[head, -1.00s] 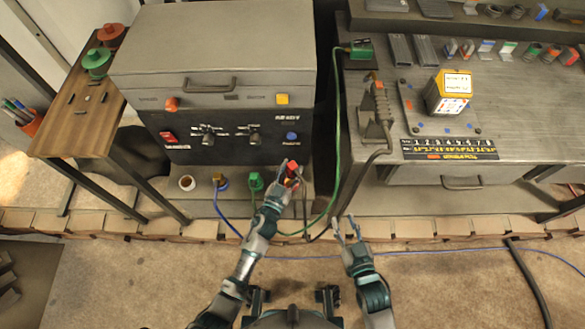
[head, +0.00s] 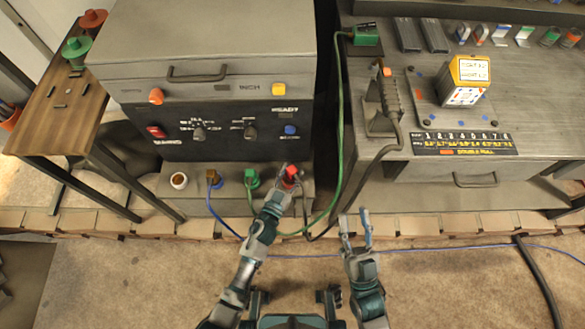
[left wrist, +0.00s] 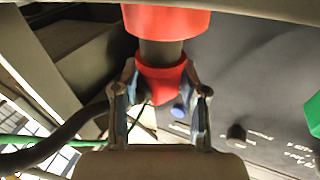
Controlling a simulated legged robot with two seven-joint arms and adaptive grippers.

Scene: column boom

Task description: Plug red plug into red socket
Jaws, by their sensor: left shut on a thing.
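The red plug (head: 290,173) is at the fingertips of my left gripper (head: 282,181), by the front ledge below the dark control panel. In the left wrist view, the fingers of my left gripper (left wrist: 160,98) are shut around a red tapered part of the plug (left wrist: 162,82). A dark cylinder and a wider red part (left wrist: 165,20) are in line with it at the top. I cannot tell whether that wider part is the red socket. My right gripper (head: 355,232) is open and empty, right of the left arm.
A green plug (head: 251,178) with a green cable and a brownish one (head: 213,178) with a blue cable stand left on the ledge, near a small cup (head: 179,180). A black cable hangs beside my left gripper. A grey workbench (head: 440,172) stands to the right.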

